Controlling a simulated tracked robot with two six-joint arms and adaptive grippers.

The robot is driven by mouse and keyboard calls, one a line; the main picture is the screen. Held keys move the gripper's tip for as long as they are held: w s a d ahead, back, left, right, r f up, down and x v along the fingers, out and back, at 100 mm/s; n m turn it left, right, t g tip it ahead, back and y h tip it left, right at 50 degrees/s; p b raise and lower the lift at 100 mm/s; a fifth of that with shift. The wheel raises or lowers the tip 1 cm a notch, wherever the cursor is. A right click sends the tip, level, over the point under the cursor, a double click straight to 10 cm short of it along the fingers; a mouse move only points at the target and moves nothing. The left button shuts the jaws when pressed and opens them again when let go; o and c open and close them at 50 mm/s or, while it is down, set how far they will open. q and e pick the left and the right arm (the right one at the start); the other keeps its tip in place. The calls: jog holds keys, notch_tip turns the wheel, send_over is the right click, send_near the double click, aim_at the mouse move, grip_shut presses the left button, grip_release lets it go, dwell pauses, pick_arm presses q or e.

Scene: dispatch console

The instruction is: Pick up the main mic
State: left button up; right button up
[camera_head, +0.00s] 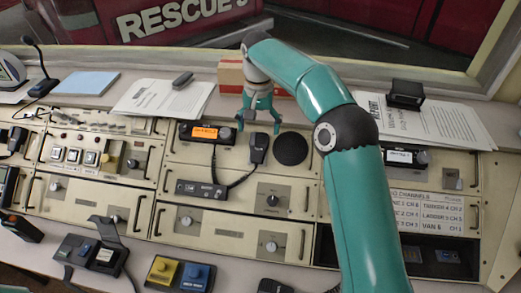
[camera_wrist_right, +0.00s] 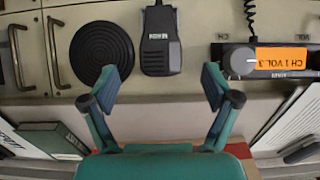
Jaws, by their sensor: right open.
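The main mic, a black hand-held microphone (camera_head: 259,148) with a small pale label, sits upright on the console face beside the radio (camera_head: 206,132) with the orange display. A black cord runs down from it. It also shows in the right wrist view (camera_wrist_right: 160,42), at the top middle. My right gripper (camera_head: 259,122) is open and empty, its fingers spread just behind the mic. In the right wrist view the fingertips (camera_wrist_right: 160,85) lie left and right of the mic's line, apart from it. My left gripper is not in view.
A round black speaker grille (camera_head: 291,149) is right of the mic. A cardboard box (camera_head: 231,76) stands behind my right gripper. Papers (camera_head: 155,98) lie on the ledge. A gooseneck microphone (camera_head: 43,86) stands at far left. Metal handles (camera_head: 307,195) stick out of the console panels.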

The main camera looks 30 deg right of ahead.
aim_at(258, 143)
jog(key=shift+f, duration=3)
jog(key=shift+s, duration=0.1)
jog(key=c, duration=1.3)
jog(key=shift+c, duration=0.3)
jog(key=shift+r, duration=0.15)
